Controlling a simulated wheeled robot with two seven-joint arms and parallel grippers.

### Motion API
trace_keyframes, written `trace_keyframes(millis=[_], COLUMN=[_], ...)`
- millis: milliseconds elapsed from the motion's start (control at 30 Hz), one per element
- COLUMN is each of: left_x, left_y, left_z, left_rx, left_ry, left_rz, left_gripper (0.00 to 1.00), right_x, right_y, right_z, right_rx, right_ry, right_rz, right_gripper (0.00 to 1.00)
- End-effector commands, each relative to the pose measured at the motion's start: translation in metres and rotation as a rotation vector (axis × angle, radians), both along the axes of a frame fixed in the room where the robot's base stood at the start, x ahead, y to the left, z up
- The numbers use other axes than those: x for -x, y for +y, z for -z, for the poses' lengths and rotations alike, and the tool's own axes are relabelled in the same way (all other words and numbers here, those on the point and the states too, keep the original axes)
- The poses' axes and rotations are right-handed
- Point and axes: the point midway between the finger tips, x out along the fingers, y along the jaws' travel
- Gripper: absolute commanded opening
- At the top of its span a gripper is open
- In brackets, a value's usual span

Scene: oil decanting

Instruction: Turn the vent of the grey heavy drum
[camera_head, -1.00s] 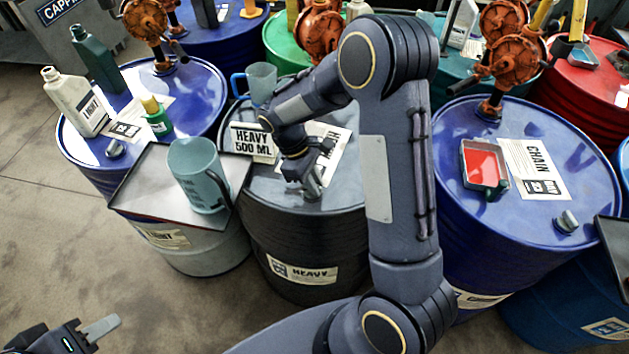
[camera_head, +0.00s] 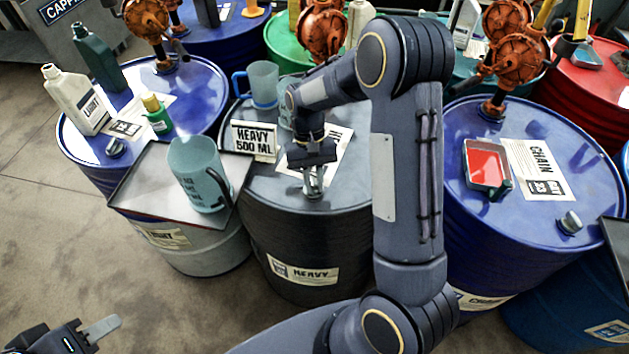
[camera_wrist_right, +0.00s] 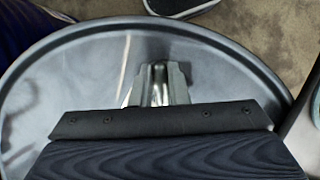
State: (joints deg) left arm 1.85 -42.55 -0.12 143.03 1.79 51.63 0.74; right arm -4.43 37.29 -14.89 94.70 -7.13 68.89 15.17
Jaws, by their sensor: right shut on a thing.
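The grey heavy drum (camera_head: 304,232) stands in the middle with a HEAVY label on its side. My right gripper (camera_head: 313,192) points down at the near part of its lid and is shut on the vent. In the right wrist view the fingers (camera_wrist_right: 158,88) close around the small metal vent (camera_wrist_right: 158,72) near the lid's rim. The fingers hide most of the vent, so its exact angle is hard to read. My left gripper (camera_head: 92,334) is at the bottom left, far from the drum. Only part of it shows, and I cannot tell how its fingers stand.
A HEAVY 500 ML card (camera_head: 254,141) and clear jugs (camera_head: 262,84) stand on the grey lid behind my gripper. A jug (camera_head: 199,174) stands on a tray (camera_head: 150,190) at left. Blue drums flank the grey one; the right one (camera_head: 575,185) carries a red tray (camera_head: 484,165).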

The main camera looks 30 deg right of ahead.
Motion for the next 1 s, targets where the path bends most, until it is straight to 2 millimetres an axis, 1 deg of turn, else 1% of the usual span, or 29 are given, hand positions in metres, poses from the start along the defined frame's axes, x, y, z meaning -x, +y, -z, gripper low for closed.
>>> trace_keyframes(millis=[200, 400, 633, 1000], left_x=[0.0000, 0.0000, 0.0000, 0.0000], left_y=[0.0000, 0.0000, 0.0000, 0.0000], left_z=[0.0006, 0.0009, 0.0010, 0.0010], left_rx=[0.000, 0.000, 0.000, 0.000], left_ry=[0.000, 0.000, 0.000, 0.000], left_rz=[0.000, 0.000, 0.000, 0.000], left_gripper=[0.36, 0.36, 0.36, 0.36], right_x=[-0.0011, -0.0014, -0.0017, -0.0020], right_y=[0.0000, 0.0005, 0.0009, 0.0010], right_z=[-0.0010, -0.0010, -0.0009, -0.0010], right_rx=[0.000, 0.000, 0.000, 0.000], right_ry=[-0.004, -0.003, -0.004, -0.005], right_rz=[0.151, 0.237, 0.281, 0.289], right_gripper=[0.00, 0.00, 0.00, 0.00])
